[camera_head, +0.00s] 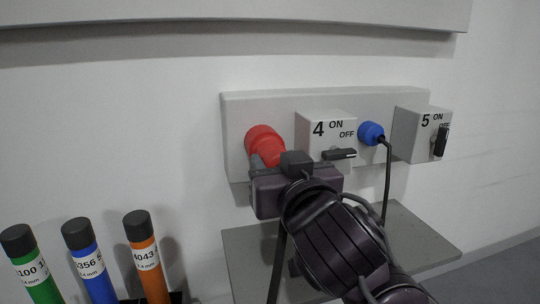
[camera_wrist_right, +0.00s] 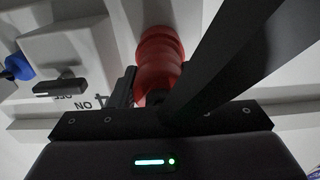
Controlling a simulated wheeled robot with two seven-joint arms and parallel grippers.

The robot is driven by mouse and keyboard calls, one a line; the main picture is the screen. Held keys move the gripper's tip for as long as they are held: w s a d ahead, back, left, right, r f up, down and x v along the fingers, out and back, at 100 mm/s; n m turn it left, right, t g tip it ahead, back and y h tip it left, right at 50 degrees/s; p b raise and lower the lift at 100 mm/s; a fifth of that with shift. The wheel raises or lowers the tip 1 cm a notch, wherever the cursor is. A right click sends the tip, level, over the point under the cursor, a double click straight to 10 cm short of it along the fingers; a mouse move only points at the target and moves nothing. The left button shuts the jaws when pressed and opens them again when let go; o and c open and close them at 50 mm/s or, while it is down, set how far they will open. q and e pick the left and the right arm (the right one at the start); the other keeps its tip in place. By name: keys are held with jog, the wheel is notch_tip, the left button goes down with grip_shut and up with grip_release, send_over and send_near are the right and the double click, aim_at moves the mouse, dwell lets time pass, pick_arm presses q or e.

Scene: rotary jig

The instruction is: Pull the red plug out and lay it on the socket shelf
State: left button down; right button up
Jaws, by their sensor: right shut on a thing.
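The red plug (camera_head: 263,141) sits at the left end of the grey socket panel, left of switch box 4. My right gripper (camera_head: 268,161) is shut on the red plug, and its body hides the plug's lower end. In the right wrist view the red plug (camera_wrist_right: 160,58) shows between the dark fingers (camera_wrist_right: 152,92). Whether the plug is fully seated is hard to tell. The grey socket shelf (camera_head: 425,238) juts from the wall below the panel, partly covered by my right arm. My left gripper is not in view.
Switch boxes 4 (camera_head: 312,145) and 5 (camera_head: 411,133), with black handles, stand out from the panel (camera_head: 270,104). A blue plug (camera_head: 371,133) between them has a hanging black cable (camera_head: 388,180). Several labelled tubes stand at lower left. The shelf's right part is clear.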

jog(key=shift+s+f, duration=0.15)
jog(key=shift+s, duration=0.1)
jog(key=shift+b+v, duration=0.35)
jog(key=shift+v, duration=0.8)
jog(key=shift+b+v, duration=0.55)
jog(key=shift+v, duration=1.65)
jog(key=shift+d, duration=0.1)
